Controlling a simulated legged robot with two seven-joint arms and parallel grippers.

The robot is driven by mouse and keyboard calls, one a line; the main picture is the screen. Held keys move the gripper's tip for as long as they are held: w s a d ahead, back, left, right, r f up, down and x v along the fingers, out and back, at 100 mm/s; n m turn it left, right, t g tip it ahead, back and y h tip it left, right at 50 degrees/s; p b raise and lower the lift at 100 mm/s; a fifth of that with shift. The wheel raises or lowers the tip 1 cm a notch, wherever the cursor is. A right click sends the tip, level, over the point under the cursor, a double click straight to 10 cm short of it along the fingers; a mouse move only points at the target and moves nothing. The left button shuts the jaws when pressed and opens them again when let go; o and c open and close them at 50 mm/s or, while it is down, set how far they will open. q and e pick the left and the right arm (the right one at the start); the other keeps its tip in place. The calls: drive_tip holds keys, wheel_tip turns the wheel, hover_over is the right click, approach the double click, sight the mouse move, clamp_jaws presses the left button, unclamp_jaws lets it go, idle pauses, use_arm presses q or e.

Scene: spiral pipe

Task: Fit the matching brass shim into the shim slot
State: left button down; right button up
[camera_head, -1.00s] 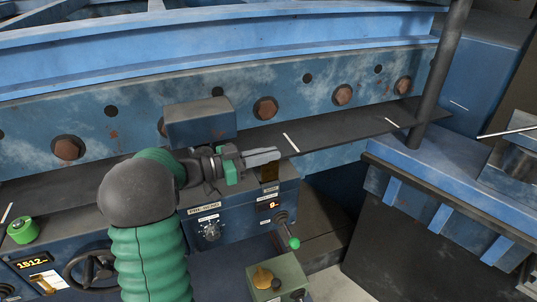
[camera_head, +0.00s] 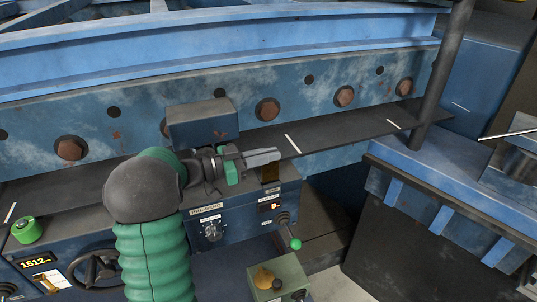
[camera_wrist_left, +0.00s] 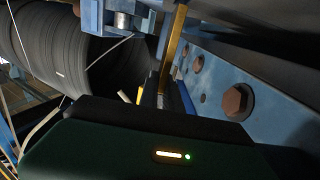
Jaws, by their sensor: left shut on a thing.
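My left gripper (camera_head: 264,157) reaches in from the left over the front ledge, its fingers pointing right. The shim also shows as an upright brass strip in the left wrist view (camera_wrist_left: 172,50). Its upper part is hidden by the fingers in the head view. I cannot clearly make out the shim slot. My right gripper is not in view.
The control box (camera_head: 235,228) carries a dial, a small display and a green-knobbed lever (camera_head: 294,243). A small box with a brass knob (camera_head: 264,278) stands below. A bolted blue beam (camera_head: 200,100) runs behind the dark ledge (camera_head: 330,137).

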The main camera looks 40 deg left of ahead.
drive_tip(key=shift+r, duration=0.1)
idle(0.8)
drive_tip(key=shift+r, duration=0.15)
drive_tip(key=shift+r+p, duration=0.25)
drive_tip(key=shift+p, duration=0.2)
idle(1.7)
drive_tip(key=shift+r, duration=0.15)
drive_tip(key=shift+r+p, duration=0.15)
drive_tip(key=shift+p, duration=0.15)
idle(1.8)
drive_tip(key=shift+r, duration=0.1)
